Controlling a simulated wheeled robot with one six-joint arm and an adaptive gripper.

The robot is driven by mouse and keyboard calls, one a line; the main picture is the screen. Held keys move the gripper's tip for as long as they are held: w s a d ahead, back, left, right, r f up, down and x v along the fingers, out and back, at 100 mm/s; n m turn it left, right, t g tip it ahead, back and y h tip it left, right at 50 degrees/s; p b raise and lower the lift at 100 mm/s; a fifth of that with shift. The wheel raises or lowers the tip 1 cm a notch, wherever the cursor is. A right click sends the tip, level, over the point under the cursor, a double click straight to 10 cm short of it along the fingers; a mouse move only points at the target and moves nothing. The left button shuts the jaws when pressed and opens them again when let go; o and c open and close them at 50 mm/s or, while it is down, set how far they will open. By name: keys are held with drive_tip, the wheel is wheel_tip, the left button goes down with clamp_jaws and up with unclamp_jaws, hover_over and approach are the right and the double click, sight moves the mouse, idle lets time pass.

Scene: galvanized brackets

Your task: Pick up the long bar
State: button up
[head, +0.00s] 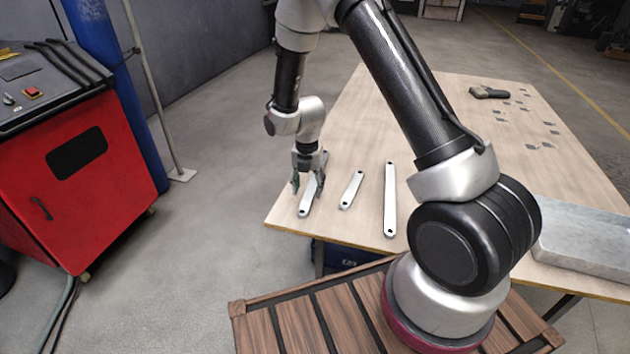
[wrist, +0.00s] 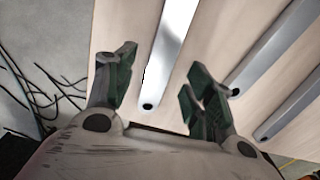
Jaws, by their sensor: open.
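Three flat pale metal bars with end holes lie on the wooden table. The left bar (head: 306,203) and the right bar (head: 390,205) both look long and close in length; I cannot tell surely which is longer. The middle bar (head: 351,190) is clearly shorter. My gripper (head: 308,184) is over the left bar, hiding part of it. In the wrist view my gripper (wrist: 158,76) is open, its dark green fingers on either side of the left bar (wrist: 168,50), apart from it. The bar's near end with its hole shows between the fingers.
The table (head: 440,150) has a grey metal tray (head: 585,262) at right, and a dark tool (head: 489,93) with several small plates at the back. The middle and right bars lie close to the gripper's right. A red cabinet (head: 80,190) stands left, off the table.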

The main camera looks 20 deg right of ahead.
sight(308, 197)
drive_tip(key=shift+s+f, duration=0.1)
drive_tip(key=shift+f, duration=1.4)
clamp_jaws()
